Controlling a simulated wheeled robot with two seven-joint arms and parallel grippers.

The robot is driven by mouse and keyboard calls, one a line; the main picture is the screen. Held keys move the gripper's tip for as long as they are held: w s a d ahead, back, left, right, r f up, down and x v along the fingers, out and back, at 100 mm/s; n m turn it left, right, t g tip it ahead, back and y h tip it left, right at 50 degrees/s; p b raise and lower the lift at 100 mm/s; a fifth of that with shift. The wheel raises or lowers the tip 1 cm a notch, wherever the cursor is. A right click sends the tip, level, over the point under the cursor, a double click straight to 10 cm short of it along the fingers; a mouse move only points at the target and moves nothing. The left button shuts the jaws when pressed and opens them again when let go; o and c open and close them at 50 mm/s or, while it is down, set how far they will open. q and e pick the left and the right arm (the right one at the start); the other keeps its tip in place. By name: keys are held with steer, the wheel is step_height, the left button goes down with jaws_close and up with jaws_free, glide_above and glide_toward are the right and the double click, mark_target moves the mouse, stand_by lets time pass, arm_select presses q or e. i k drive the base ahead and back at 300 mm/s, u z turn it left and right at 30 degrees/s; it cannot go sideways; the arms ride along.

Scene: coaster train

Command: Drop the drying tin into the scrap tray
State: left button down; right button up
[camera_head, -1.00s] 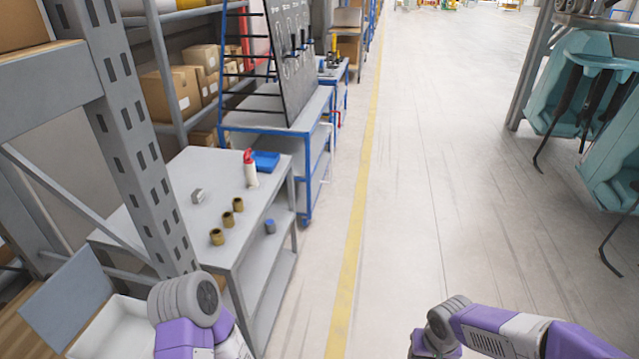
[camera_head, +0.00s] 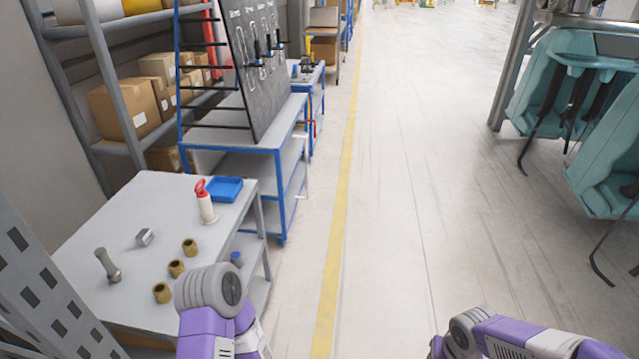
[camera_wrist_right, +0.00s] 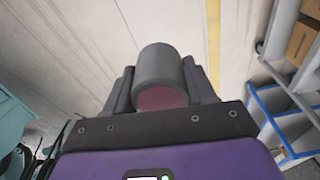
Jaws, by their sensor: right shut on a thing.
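My right gripper (camera_wrist_right: 162,95) is shut on a grey cylindrical tin (camera_wrist_right: 162,68) with a dull reddish end face. In the right wrist view the tin sits between the two dark fingers, above open floor. The tin and right gripper are out of the head view, where only part of my right arm shows at the lower right. A shallow blue tray (camera_head: 224,189) lies on the far end of the grey table (camera_head: 110,215); it looks empty. I cannot tell whether it is the scrap tray. My left gripper is out of view.
Several brass cylinders, a metal block (camera_head: 145,237) and a grey bolt-like part (camera_head: 107,265) are on the table. A perforated rack post (camera_head: 45,290) is close at left.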

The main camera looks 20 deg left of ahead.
mark_target(226, 190)
steer(key=i, duration=2.85)
steer(key=u, duration=3.65)
steer(key=i, duration=0.5)
